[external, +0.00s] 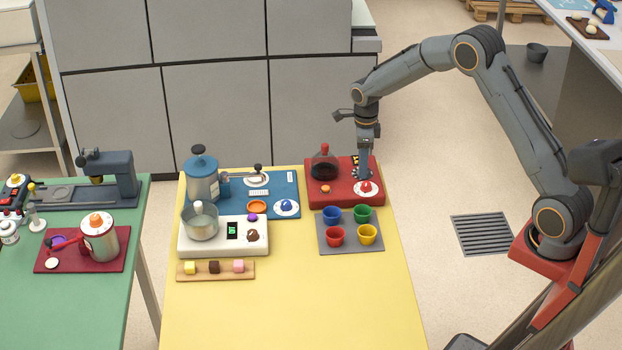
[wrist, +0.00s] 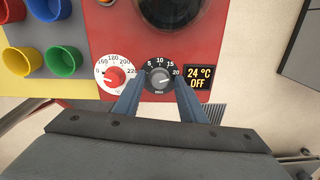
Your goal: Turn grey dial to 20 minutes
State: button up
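The grey dial (wrist: 159,79) is on the red unit's panel, with a scale marked 5, 10, 15 and 20 minutes around its upper side. Its light pointer mark seems to lie toward the right, near 20, but is small. My gripper (wrist: 159,84) points down at the panel, its blue-grey fingers on the left and right of the dial. A gap seems to show between fingers and knob, so it looks open. In the external view my gripper (external: 365,173) is over the red unit (external: 318,196) and hides the grey dial.
A red dial (wrist: 114,77) with a white temperature scale sits close left of the grey dial. A display (wrist: 199,77) reading 24 °C OFF is close right. A glass vessel (external: 325,166) stands on the unit. Coloured cups (external: 363,213) stand in front of it.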

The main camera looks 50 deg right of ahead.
jog(key=shift+o, duration=0.4)
notch_tip(320, 180, up, 8)
jog(key=shift+f+b, duration=0.15)
jog(key=shift+b, duration=0.75)
jog(key=s+a+f+n, duration=0.1)
jog(key=s+a+n, duration=0.1)
jog(key=s+n, duration=0.7)
jog(key=s+a+f+n, duration=0.2)
jog(key=s+a+n, duration=0.1)
jog(key=s+n, duration=0.7)
jog(key=s+a+f+n, duration=0.1)
jog(key=s+a+n, duration=0.2)
jog(key=s+n, duration=0.6)
jog(key=s, duration=0.3)
jog(key=shift+f+t, duration=0.25)
jog(key=shift+t, duration=0.05)
dwell(0.4)
